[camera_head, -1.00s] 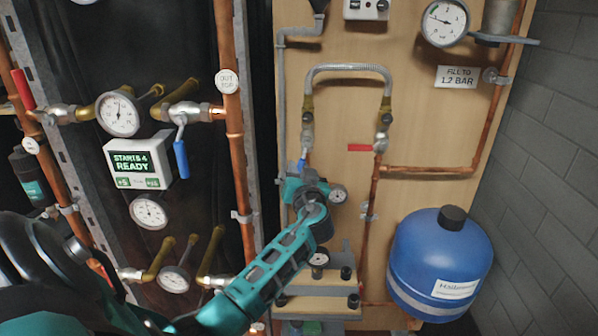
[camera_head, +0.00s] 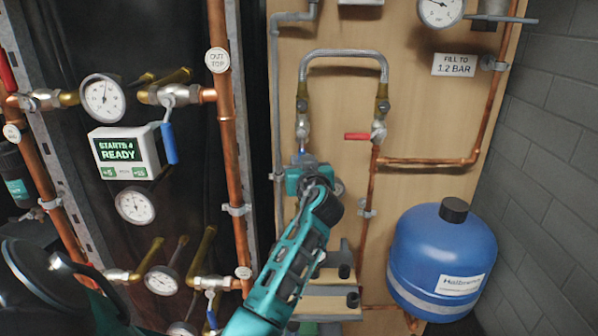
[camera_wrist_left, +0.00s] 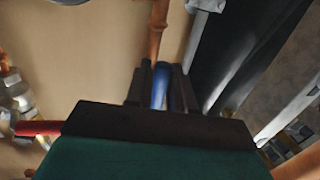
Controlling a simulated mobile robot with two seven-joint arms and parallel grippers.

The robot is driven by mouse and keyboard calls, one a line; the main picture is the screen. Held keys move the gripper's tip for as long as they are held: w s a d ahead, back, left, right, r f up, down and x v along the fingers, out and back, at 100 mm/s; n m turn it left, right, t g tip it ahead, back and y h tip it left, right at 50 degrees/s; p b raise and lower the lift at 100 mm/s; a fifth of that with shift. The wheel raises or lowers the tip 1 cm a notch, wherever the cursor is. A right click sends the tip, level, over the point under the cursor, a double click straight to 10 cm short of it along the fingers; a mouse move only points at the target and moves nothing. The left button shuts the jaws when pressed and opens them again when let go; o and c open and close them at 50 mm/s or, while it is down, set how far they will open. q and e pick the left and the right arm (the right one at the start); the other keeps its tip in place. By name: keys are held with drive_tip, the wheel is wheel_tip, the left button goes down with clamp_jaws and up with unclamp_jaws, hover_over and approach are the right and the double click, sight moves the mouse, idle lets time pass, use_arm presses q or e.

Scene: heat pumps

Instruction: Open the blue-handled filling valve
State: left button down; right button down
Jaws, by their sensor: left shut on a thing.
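The filling valve (camera_head: 303,130) sits at the lower end of the left leg of the braided hose loop on the wooden panel. Its blue handle (camera_head: 301,155) hangs down below the valve body, and only a little of it shows above my left gripper (camera_head: 304,166). In the left wrist view the blue handle (camera_wrist_left: 160,88) lies between the two dark fingers of my left gripper (camera_wrist_left: 161,84), which is shut on it. The gripper hides the handle's lower part in the head view. My right gripper is in neither view.
A red-handled valve (camera_head: 357,136) is just right, under the hose loop (camera_head: 345,55). A blue tank (camera_head: 443,262) stands lower right. Copper pipe (camera_head: 222,140), gauges and another blue-handled valve (camera_head: 169,143) are left. A "FILL TO 1.2 BAR" sign (camera_head: 454,65) hangs upper right.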

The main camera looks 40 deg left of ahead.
use_arm(q)
drive_tip(key=shift+d, duration=0.1)
drive_tip(key=c, duration=1.3)
unclamp_jaws()
drive_tip(key=shift+o, duration=1)
drive_tip(key=v, duration=0.7)
drive_tip(key=shift+s+d, duration=0.15)
drive_tip(key=shift+d, duration=0.1)
